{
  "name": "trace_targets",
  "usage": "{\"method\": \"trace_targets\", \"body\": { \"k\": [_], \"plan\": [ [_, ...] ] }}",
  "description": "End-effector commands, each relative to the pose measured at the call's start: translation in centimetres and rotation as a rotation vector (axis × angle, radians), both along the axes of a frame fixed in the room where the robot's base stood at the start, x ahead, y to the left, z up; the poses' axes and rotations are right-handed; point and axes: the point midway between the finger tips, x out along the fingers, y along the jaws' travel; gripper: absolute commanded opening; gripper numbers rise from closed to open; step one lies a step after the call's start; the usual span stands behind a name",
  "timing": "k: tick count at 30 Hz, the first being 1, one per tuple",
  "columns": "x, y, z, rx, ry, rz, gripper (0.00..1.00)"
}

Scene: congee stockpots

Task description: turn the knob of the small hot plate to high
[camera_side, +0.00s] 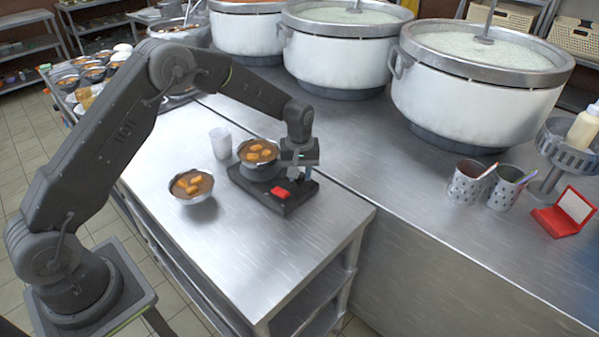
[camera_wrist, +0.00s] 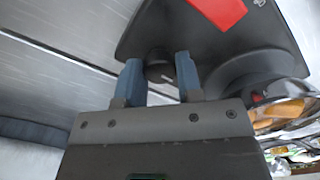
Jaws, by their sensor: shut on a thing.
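The small hot plate (camera_side: 287,205) is a dark slab on the steel counter, with a red patch (camera_side: 281,192) on its top. It fills the upper part of the wrist view (camera_wrist: 185,30). A metal bowl (camera_side: 262,172) of brown food stands on its round burner. My gripper (camera_side: 296,174) points down at the right side of the plate. In the wrist view its two blue fingers (camera_wrist: 160,78) are on either side of the dark round knob (camera_wrist: 158,70), shut on it. A light mark shows on the knob; its setting cannot be read.
A second bowl (camera_side: 192,198) of food and a white cup (camera_side: 221,143) stand left of the hot plate. Large stockpots (camera_side: 470,100) line the back. Perforated holders (camera_side: 467,186) and a red box (camera_side: 563,222) are at right. The counter in front is clear.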

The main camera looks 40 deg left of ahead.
Motion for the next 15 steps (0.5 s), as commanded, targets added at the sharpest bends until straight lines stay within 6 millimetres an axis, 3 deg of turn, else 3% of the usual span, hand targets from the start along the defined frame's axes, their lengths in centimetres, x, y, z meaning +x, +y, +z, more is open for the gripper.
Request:
{"method": "trace_targets", "body": {
  "k": [7, 8, 15],
  "plan": [
    [0.04, -0.02, 0.10, -0.001, -0.001, 0.002, 0.10],
    [0.04, -0.02, 0.10, -0.001, -0.001, 0.002, 0.35],
    [0.02, -0.01, 0.05, -0.001, -0.001, 0.001, 0.58]
  ]
}}
